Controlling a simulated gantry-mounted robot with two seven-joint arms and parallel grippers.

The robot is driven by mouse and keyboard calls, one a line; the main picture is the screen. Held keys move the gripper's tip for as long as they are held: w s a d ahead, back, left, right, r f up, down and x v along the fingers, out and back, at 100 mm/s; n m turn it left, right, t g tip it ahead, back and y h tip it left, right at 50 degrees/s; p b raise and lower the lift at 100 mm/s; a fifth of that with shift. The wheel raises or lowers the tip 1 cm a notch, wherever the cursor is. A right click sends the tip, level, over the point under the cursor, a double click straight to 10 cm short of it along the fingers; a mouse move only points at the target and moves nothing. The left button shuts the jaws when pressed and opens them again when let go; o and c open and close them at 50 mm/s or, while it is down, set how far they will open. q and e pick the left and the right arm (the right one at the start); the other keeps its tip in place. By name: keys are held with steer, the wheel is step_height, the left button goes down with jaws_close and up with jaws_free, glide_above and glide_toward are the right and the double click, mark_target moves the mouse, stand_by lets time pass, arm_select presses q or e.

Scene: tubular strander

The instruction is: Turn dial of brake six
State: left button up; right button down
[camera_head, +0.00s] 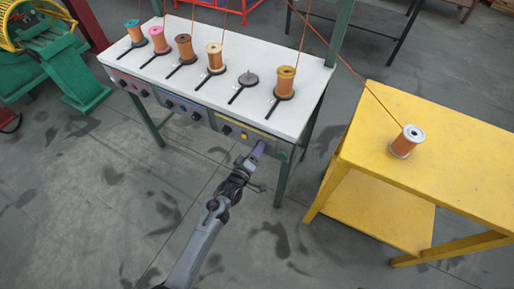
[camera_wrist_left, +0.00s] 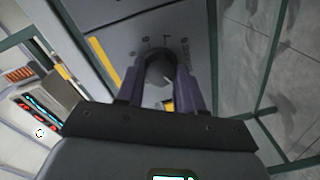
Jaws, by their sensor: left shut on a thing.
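In the left wrist view a dark round dial (camera_wrist_left: 160,70) with a pale pointer mark sits on a grey panel (camera_wrist_left: 125,38) with printed marks around it. My left gripper (camera_wrist_left: 160,82) has a purple-grey finger on each side of the dial and is shut on it. In the head view this gripper (camera_head: 258,150) is at the right end of the table's front control panel (camera_head: 228,128), below the rightmost spool (camera_head: 285,82). It hides the dial there. My right gripper is not in view.
The white table (camera_head: 215,100) carries several spools with cords and one bare spindle (camera_head: 248,78). A yellow table (camera_head: 450,160) with an orange spool (camera_head: 405,142) stands to the right. Green machinery (camera_head: 60,65) is at the left. Floor in front is clear.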

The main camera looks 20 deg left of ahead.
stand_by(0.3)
arm_select(q)
steer(key=o, duration=1)
steer(key=shift+o, duration=0.2)
steer(key=shift+s, duration=0.1)
steer(key=s+a+p, duration=0.1)
steer(key=s+p, duration=0.2)
steer(key=s, duration=0.7)
steer(key=shift+s+a+r+p, duration=0.15)
steer(key=shift+s+r+p, duration=0.1)
steer(key=shift+r+p, duration=0.1)
steer(key=shift+f, duration=0.1)
